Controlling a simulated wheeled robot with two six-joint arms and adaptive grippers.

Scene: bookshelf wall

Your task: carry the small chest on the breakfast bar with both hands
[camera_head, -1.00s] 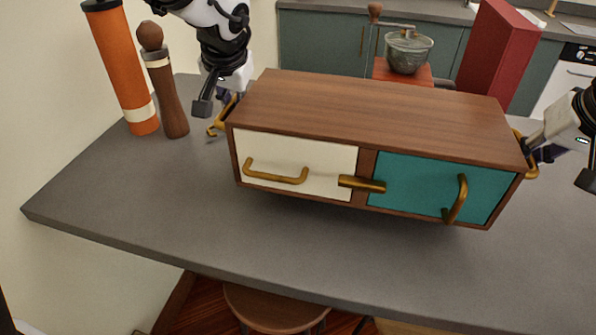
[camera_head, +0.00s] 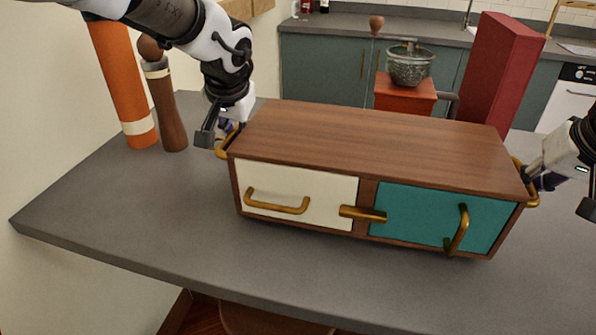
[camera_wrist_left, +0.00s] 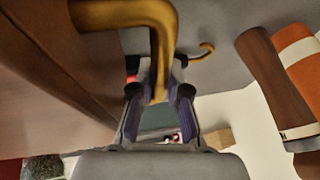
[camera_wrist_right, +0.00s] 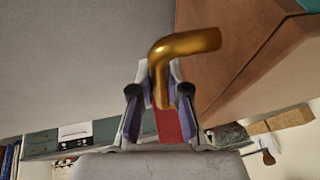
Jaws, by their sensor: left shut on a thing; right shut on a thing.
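The small chest (camera_head: 380,140) is a long walnut box with a cream drawer front (camera_head: 290,185) on the left and a teal door (camera_head: 420,210) on the right, both with brass handles. It is over the grey breakfast bar (camera_head: 130,225); I cannot tell whether its underside touches the top. My left gripper (camera_head: 226,134) is shut on the brass handle at the chest's left end, seen close in the left wrist view (camera_wrist_left: 160,40). My right gripper (camera_head: 534,180) is shut on the brass handle at the right end, also in the right wrist view (camera_wrist_right: 185,45).
A brown pepper mill (camera_head: 168,110) and an orange cylinder (camera_head: 122,80) stand on the bar at the left by the wall. Behind are a red block (camera_head: 500,70) and a glass bowl (camera_head: 410,68) on a red-brown stand. The bar's front left is clear.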

